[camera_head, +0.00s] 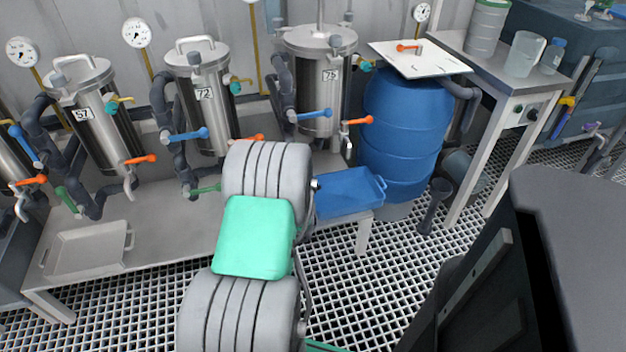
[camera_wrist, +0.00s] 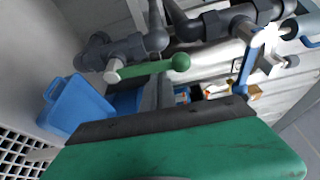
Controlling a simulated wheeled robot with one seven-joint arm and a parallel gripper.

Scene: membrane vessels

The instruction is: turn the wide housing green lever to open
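The widest steel housing (camera_head: 316,95), labelled 75, stands behind the bench, left of the blue barrel. In the wrist view a green lever (camera_wrist: 150,68) with a round knob lies roughly level across the picture, joined to a grey pipe valve. In the head view my arm hides the area below the housing, and I cannot pick out this lever there. My gripper (camera_wrist: 166,92) shows in the wrist view as a dark edge and narrow grey bar above a green body, just below the lever. Contact and finger opening cannot be told. The head view hides the gripper.
A blue tray (camera_head: 350,190) lies on the bench (camera_head: 95,275) near my arm; it also shows in the wrist view (camera_wrist: 75,108). Grey pipes (camera_wrist: 130,45) and a blue lever (camera_wrist: 244,68) crowd the lever. The blue barrel (camera_head: 400,130) stands right. Grating floor (camera_head: 400,270) is clear in front.

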